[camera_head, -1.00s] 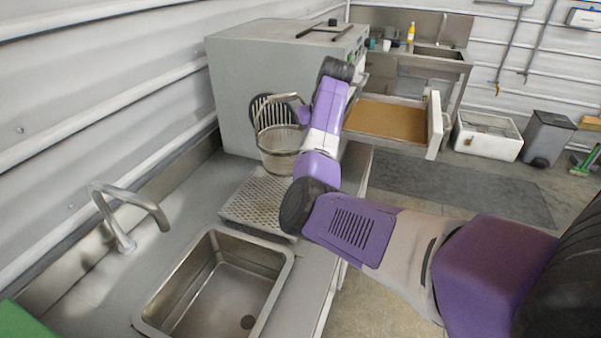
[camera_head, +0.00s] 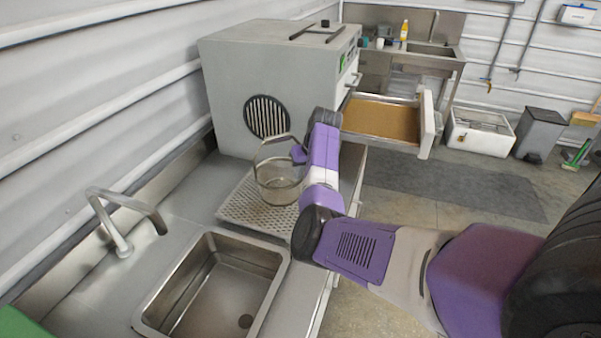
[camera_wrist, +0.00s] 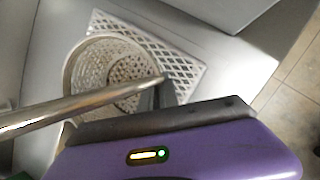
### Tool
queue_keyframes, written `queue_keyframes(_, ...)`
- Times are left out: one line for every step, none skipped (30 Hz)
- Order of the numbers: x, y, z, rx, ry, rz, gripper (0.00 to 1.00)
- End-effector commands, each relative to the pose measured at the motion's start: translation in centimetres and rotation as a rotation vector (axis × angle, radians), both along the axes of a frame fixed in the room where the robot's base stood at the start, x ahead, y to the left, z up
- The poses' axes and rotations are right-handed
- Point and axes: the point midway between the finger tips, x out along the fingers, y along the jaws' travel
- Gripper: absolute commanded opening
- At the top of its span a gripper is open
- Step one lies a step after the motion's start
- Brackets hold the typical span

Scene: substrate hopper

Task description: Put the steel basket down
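The steel basket (camera_head: 279,187), a round mesh basket with a raised loop handle, is at the perforated draining rack (camera_head: 236,208) on the counter in the head view. It looks upright. I cannot tell whether its base touches the rack or hangs just above it. My gripper (camera_head: 299,154) is at the right side of the handle and appears shut on it; the fingertips are partly hidden. In the wrist view, the basket (camera_wrist: 72,75) is over the rack (camera_wrist: 185,70), and the handle bar crosses in front of the gripper.
A sink (camera_head: 215,285) with a tap (camera_head: 125,215) lies in front of the rack. A large grey box machine (camera_head: 235,80) with a round vent stands behind it. An open drawer (camera_head: 425,125) with brown contents extends to the right. Bare counter lies left of the rack.

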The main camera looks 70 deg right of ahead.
Motion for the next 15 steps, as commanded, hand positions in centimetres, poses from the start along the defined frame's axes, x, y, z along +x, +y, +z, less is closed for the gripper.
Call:
queue_keyframes(0.05,-0.03,0.11,-0.001,-0.001,0.0,0.0)
queue_keyframes(0.05,-0.03,0.11,-0.001,-0.001,0.0,0.0)
queue_keyframes(0.06,-0.03,0.07,-0.001,-0.001,0.0,0.0)
queue_keyframes(0.06,-0.02,-0.01,-0.001,-0.002,0.0,0.0)
queue_keyframes(0.06,-0.02,-0.11,-0.001,-0.002,0.0,0.0)
queue_keyframes(0.07,-0.02,-0.23,-0.001,-0.002,0.0,0.0)
queue_keyframes(0.02,0.01,-0.27,0.0,0.0,0.0,0.09)
queue_keyframes(0.03,0.01,-0.25,0.0,0.0,0.0,0.15)
queue_keyframes(0.02,0.0,-0.25,0.0,0.0,0.001,0.23)
queue_keyframes(0.03,0.01,-0.25,0.0,0.0,0.001,0.26)
queue_keyframes(0.02,0.02,-0.25,0.0,0.0,0.0,0.26)
queue_keyframes(0.03,0.01,-0.24,0.0,0.0,0.001,0.26)
queue_keyframes(0.03,0.01,-0.24,0.0,0.0,0.001,0.26)
queue_keyframes(0.02,0.0,-0.24,0.0,0.0,0.001,0.26)
queue_keyframes(0.02,0.01,-0.23,0.0,0.0,0.0,0.26)
